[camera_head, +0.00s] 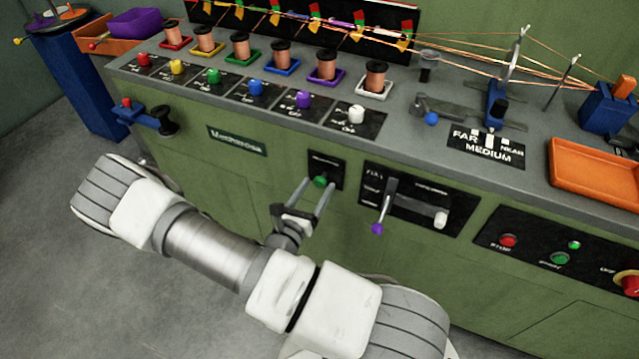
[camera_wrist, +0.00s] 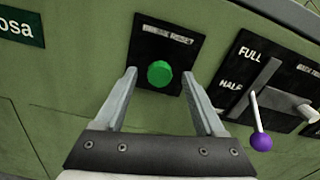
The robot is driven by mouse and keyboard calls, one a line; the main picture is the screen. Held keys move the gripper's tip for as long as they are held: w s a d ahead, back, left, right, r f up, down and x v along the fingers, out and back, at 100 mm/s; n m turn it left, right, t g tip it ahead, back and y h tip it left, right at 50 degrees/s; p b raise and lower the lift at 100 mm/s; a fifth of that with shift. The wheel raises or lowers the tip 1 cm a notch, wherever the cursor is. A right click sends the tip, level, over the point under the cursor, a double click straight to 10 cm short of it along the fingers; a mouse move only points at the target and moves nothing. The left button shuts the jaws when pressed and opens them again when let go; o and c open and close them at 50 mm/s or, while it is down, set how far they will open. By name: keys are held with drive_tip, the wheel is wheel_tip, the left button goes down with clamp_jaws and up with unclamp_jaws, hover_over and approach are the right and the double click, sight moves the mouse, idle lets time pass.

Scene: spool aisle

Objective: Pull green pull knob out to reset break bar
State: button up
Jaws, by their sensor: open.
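The green pull knob (camera_head: 320,181) sits on a small black plate (camera_head: 325,168) on the green front of the machine. In the wrist view the knob (camera_wrist: 160,74) shows as a round green cap on its black plate (camera_wrist: 188,48), ahead of and between my fingers. My gripper (camera_head: 317,188) is open, with one finger on each side of the knob in the picture. In the wrist view my gripper (camera_wrist: 163,88) shows a clear gap on both sides of the knob. I cannot tell how far the fingertips are from the plate. The break bar cannot be made out.
Right of the knob is a black panel with a purple-tipped lever (camera_head: 377,228) and a white handle (camera_head: 441,219). Further right are a red button (camera_head: 508,240) and a green button (camera_head: 560,258). Copper spools (camera_head: 327,64) and an orange tray (camera_head: 597,172) stand on the grey top.

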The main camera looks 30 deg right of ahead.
drive_tip(key=shift+x, duration=1.35)
clamp_jaws()
idle(0.4)
